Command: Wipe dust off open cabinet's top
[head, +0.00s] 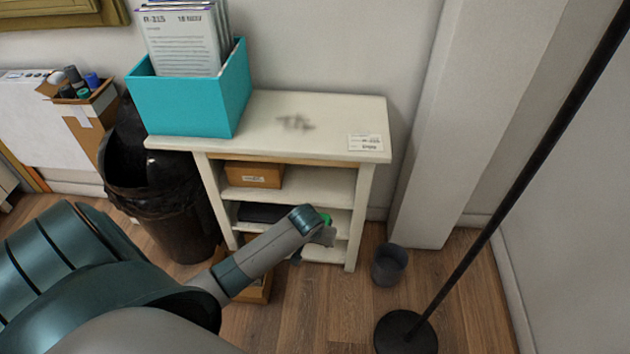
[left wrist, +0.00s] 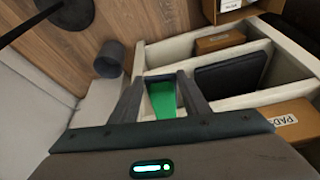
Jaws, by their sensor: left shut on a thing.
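The open cabinet (head: 330,108) is white, with shelves open at the front. A dark grey smudge of dust (head: 295,122) lies near the middle of its top. My left gripper (head: 322,235) is in front of the shelves, below the level of the top. It is shut on a green thing (left wrist: 163,98), which shows between the fingers in the left wrist view (left wrist: 160,95); only part of it shows, so I cannot tell its full shape. My right gripper is in neither view.
A teal box (head: 185,103) of papers stands on the top's left part; a label (head: 365,142) lies at its front right. A black bin (head: 165,205) stands left, a small grey bin (head: 389,265) and a black pole (head: 500,215) right. The shelves hold a cardboard box (head: 254,175).

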